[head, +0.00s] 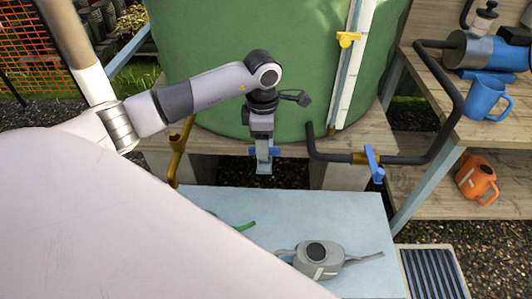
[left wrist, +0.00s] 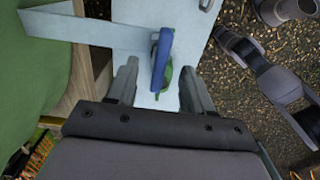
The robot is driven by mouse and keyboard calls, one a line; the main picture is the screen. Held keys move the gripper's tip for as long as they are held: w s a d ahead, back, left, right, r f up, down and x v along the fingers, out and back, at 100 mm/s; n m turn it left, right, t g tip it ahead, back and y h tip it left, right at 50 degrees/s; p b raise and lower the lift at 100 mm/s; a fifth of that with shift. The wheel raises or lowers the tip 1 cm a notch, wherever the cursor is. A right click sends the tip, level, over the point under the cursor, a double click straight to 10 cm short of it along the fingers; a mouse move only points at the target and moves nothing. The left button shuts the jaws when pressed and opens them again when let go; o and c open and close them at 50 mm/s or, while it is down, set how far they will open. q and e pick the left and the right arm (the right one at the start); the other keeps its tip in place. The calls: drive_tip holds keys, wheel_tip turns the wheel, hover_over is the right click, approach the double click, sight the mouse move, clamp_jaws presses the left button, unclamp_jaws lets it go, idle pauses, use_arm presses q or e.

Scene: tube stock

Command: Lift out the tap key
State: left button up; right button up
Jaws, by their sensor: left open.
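A blue bar, which looks like the tap key's handle (head: 264,152), sits at the end of a pale blue strip in front of the green tank. It also shows in the left wrist view (left wrist: 161,55), upright in the picture between the two fingers. My left gripper (head: 263,143) points down over it, and its fingers (left wrist: 160,88) stand open on either side, with gaps visible. The key's lower part is hidden. The pale blue strip (left wrist: 95,22) reaches in from the left to the bar. My right gripper is in neither view.
A black pipe with a blue lever (head: 373,163) is to the right. Shelves hold a blue mug (head: 486,98) and an orange can (head: 477,180).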

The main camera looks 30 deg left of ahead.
use_arm(q)
wheel_tip(320, 180, down, 3)
drive_tip(key=shift+w+d+f, duration=0.1)
drive_tip(key=shift+f, duration=0.1)
drive_tip(key=shift+c, duration=0.3)
clamp_jaws()
drive_tip(key=shift+r, duration=0.1)
